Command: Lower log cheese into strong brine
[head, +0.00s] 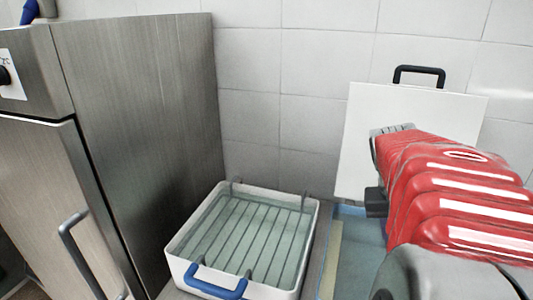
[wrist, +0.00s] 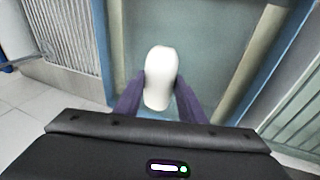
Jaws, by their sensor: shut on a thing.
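My gripper (wrist: 160,92) is shut on a white, rounded log cheese (wrist: 161,62), with one dark purple finger on each side. In the wrist view the cheese is over a blue-rimmed tank (wrist: 101,42) of grey-green liquid (wrist: 205,35). I cannot tell how high above the surface it is. In the head view my red-sleeved arm reaches over the same kind of blue-edged tank (head: 350,210) at the right; fingers and cheese are hidden there. A white tray (head: 309,235) with clear liquid and a wire rack (head: 245,235) stands to the left. No label shows which liquid is strong brine.
A white board with a black handle (head: 358,125) stands upright behind the tank against the tiled wall. A steel cabinet (head: 140,120) is at the left. The tray has a blue handle (head: 215,285). A tan strip (wrist: 256,50) runs along the tank's right side.

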